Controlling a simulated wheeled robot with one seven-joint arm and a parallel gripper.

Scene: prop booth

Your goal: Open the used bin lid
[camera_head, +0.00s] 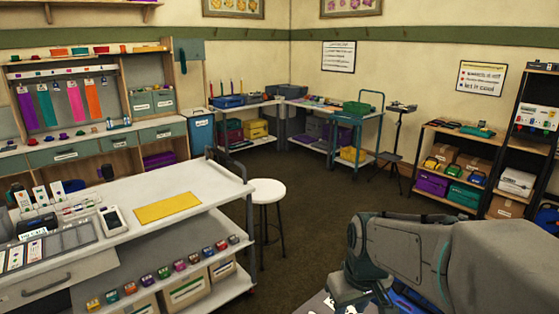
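A blue bin (202,135) with a white label stands on the floor against the back wall, just right of the wall workbench. Its lid (200,113) looks shut on top. The label is too small to read, so I cannot tell for sure that it is the used bin. My arm fills the lower right of the view, far from the bin. My gripper (358,297) seems to be at the arm's lower left end, partly hidden and cut by the picture's bottom edge. Its fingers cannot be made out clearly.
A white-topped cart (100,215) stands at the left, in front of the bin. A white round stool (267,191) stands beside it. Open brown carpet (310,215) lies in the middle. A teal trolley (357,135) and shelves (455,160) stand behind and right.

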